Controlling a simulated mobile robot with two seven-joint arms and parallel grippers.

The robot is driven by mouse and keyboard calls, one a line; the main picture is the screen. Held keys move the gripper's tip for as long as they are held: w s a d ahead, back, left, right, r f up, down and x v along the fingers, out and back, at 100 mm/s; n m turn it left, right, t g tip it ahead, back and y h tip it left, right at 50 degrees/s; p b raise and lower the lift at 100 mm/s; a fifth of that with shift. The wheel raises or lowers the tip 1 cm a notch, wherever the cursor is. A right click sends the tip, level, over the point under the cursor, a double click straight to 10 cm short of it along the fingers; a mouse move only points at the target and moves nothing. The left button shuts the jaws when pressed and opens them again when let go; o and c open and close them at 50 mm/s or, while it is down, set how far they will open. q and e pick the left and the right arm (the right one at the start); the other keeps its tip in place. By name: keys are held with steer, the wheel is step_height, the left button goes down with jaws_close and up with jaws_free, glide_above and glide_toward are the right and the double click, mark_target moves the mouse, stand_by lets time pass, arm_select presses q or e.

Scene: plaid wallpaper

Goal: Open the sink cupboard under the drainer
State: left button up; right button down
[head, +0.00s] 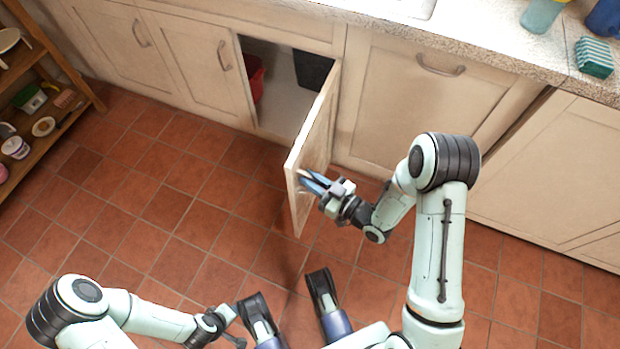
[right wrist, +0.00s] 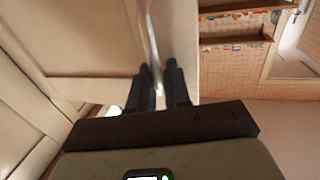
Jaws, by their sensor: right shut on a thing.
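The cupboard door (head: 318,135) is a cream panel swung well out from the cabinet front, hinged at its right side. Its cupboard interior (head: 285,95) shows pale inside. My right gripper (head: 313,183) is at the door's outer face near the free edge, shut on the door handle. In the right wrist view the metal handle (right wrist: 149,30) runs between the fingers (right wrist: 160,85), and the door panel (right wrist: 95,40) fills the upper left. My left gripper (head: 228,325) is low over the floor, away from the door; its jaw opening is unclear.
A red container (head: 256,77) and a dark bin (head: 312,69) are inside the cupboard. Closed cupboard doors (head: 190,60) stand left, another closed front (head: 425,95) right. A wooden shelf (head: 45,85) stands at far left. The tiled floor (head: 180,210) left of the door is clear.

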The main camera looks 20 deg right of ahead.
steer(key=c, duration=1.3)
jaws_free()
steer(key=shift+o, duration=0.2)
steer(key=shift+d, duration=0.1)
arm_select(q)
steer(key=shift+t, duration=0.6)
steer(key=w+r, duration=0.1)
steer(key=w+r+p, duration=0.1)
steer(key=w+r, duration=0.1)
steer(key=shift+w+d+r+p, duration=0.1)
steer(key=shift+w+d+p, duration=0.15)
steer(key=shift+p, duration=0.1)
arm_select(e)
steer(key=v, duration=1.3)
steer(key=shift+s, duration=0.15)
